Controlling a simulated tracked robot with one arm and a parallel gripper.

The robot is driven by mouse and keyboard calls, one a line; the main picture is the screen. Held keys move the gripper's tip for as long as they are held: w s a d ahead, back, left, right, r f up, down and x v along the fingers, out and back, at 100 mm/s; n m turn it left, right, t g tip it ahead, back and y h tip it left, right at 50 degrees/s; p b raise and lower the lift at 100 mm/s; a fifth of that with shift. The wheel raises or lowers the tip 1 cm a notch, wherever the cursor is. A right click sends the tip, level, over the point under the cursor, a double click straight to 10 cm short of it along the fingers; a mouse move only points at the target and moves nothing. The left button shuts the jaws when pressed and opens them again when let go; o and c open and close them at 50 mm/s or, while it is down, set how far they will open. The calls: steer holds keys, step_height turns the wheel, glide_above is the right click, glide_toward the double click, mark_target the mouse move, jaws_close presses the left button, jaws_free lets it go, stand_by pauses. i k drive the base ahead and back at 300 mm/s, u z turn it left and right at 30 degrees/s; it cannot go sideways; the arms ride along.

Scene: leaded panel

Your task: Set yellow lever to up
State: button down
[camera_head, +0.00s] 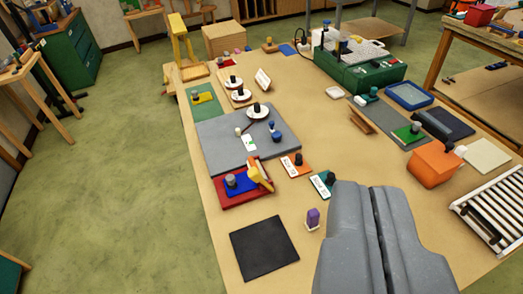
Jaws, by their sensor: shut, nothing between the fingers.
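A yellow bar (259,173), which looks like the yellow lever, leans at a slant on the right side of a red plate with a blue patch (235,183). The plate is near the table's left side, in the middle of the view. I cannot tell its up or down setting from here. A taller yellow upright piece (181,38) stands on a wooden base at the far left end of the table. My gripper (371,190) is shut and empty at the lower right, nearer to me and to the right of the yellow bar, apart from it.
A black square mat (264,248) lies in front of the red plate. A small purple piece (313,218) and a dark knob on a labelled green plate (322,183) stand between gripper and lever. An orange box (434,164) and a white slatted rack (493,209) are at right.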

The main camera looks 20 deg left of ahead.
mark_target(256, 172)
steer(key=k, duration=1.2)
steer(key=u, duration=0.35)
steer(key=i, duration=0.75)
steer(key=u, duration=0.6)
steer(key=i, duration=1.15)
steer(key=z, duration=0.1)
